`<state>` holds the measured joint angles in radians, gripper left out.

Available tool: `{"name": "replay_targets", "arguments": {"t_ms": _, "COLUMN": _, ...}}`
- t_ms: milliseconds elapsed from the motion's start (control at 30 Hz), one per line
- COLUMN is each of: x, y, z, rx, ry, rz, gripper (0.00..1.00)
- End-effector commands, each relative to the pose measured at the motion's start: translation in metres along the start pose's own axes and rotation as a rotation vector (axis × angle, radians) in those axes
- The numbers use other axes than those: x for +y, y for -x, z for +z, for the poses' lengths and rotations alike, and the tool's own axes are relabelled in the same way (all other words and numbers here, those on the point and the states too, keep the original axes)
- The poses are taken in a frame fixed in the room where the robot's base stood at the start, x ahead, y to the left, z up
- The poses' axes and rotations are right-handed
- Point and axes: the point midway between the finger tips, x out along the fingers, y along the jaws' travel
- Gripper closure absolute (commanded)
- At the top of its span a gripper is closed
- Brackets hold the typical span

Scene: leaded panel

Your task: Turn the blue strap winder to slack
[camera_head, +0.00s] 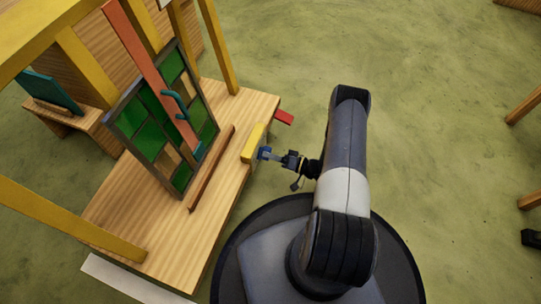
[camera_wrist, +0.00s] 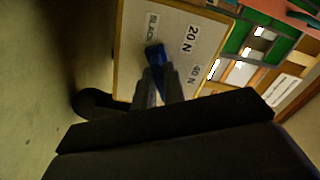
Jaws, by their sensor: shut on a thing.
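The blue strap winder (camera_head: 264,153) sits on the front face of a yellow block at the bench edge. In the wrist view the blue winder (camera_wrist: 155,54) stands before a pale plate (camera_wrist: 135,62) marked SLACK, 20 N and 40 N. Its visible end is near the SLACK label (camera_wrist: 152,25), but I cannot tell its exact setting. My gripper (camera_head: 272,156) reaches it from the right. In the wrist view my gripper's fingers (camera_wrist: 158,82) are shut on the winder and hide part of it.
The yellow block (camera_head: 251,146) stands on the wooden bench (camera_head: 150,220). A green leaded panel (camera_head: 137,128) leans behind, with a red bar (camera_head: 146,68) and teal handle (camera_head: 176,105) across it. A red tab (camera_head: 284,117) juts from the bench edge.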

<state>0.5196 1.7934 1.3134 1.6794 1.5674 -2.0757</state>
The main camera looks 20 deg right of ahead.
Motion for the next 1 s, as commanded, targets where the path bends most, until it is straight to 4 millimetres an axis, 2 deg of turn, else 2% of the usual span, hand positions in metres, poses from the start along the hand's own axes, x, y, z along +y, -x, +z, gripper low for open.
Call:
{"name": "replay_targets", "arguments": {"t_ms": 133, "x": 0.001, "y": 0.001, "z": 0.001, "rx": -0.001, "ry": -0.001, "rz": 0.002, "gripper": 1.0}}
{"name": "replay_targets", "arguments": {"t_ms": 167, "x": 0.001, "y": 0.001, "z": 0.001, "rx": -0.001, "ry": -0.001, "rz": 0.002, "gripper": 0.87}}
{"name": "replay_targets", "arguments": {"t_ms": 400, "x": 0.0, "y": 0.0, "z": 0.001, "rx": -0.001, "ry": -0.001, "rz": 0.001, "gripper": 0.67}}
{"name": "replay_targets", "arguments": {"t_ms": 733, "x": 0.0, "y": 0.005, "z": -0.001, "rx": 0.001, "ry": -0.001, "rz": 0.001, "gripper": 0.67}}
{"name": "replay_targets", "arguments": {"t_ms": 867, "x": -0.001, "y": 0.019, "z": -0.002, "rx": 0.003, "ry": -0.001, "rz": 0.003, "gripper": 0.67}}
{"name": "replay_targets", "arguments": {"t_ms": 1000, "x": -0.001, "y": 0.044, "z": -0.002, "rx": 0.005, "ry": -0.001, "rz": 0.004, "gripper": 0.67}}
